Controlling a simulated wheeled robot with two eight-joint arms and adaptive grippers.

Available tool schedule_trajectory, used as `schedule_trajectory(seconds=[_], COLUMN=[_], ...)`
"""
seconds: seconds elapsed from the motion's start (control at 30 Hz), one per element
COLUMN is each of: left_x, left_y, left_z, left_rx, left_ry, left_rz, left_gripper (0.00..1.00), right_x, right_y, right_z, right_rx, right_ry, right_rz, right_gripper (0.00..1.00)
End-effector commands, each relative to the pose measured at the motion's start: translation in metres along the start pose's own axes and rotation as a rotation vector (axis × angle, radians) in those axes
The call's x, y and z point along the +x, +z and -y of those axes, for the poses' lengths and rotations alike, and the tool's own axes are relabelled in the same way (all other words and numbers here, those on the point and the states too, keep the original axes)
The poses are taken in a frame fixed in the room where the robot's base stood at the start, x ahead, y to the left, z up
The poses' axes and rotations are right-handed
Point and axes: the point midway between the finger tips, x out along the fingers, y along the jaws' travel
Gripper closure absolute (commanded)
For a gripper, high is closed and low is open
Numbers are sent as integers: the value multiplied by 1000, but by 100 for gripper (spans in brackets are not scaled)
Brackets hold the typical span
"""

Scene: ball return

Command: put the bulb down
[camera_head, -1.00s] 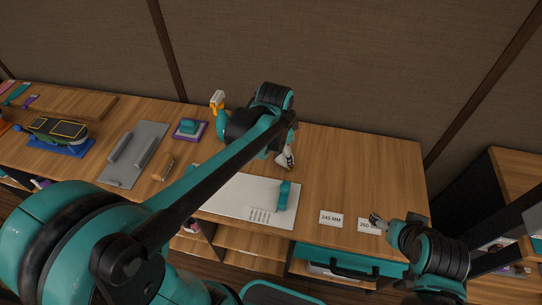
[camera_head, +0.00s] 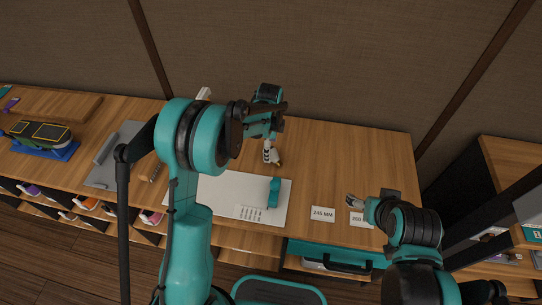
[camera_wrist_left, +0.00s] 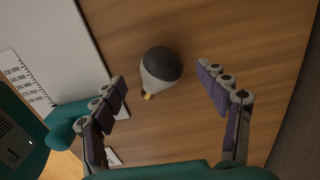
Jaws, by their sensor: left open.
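The bulb (camera_wrist_left: 161,69) shows in the left wrist view, with a dark rounded top, a pale body and a small yellowish base. It lies against the wooden tabletop, beyond and between the spread fingers, touching neither in that view. My left gripper (camera_wrist_left: 170,100) is open and empty. In the head view my left gripper (camera_head: 271,153) is low over the table behind the white sheet, and I cannot make out the bulb there. My right gripper (camera_head: 354,201) is near the small printed cards; its fingers are too small to judge.
A white sheet (camera_head: 225,187) with a printed millimetre scale lies on the table, a teal block (camera_head: 274,193) standing on its right part. Printed cards (camera_head: 322,214) lie to the right. A grey tray (camera_head: 100,175) and a blue-based device (camera_head: 45,140) are at the left. Bare wood lies right of the bulb.

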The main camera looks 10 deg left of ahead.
Motion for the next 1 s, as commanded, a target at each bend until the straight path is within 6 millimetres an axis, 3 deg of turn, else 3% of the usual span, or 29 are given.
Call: schedule_trajectory(seconds=[0.2,0.43,0.47,0.63,1.0], left_x=[36,37,37,37,36], left_y=[2,2,2,2,2], left_z=[1,1,1,1,1], left_rx=[-1,-1,-1,-1,-1], left_ry=[-1,-1,-1,-1,-1], left_rz=[0,0,0,0,0], left_gripper=[26,26,28,73,75], right_x=[13,12,12,12,12], right_y=[10,9,9,9,9], right_z=[0,0,0,0,0], right_rx=[0,0,0,0,0], right_ry=[0,0,0,0,0], right_rz=[0,0,0,0,0], right_gripper=[27,27,27,27,27])
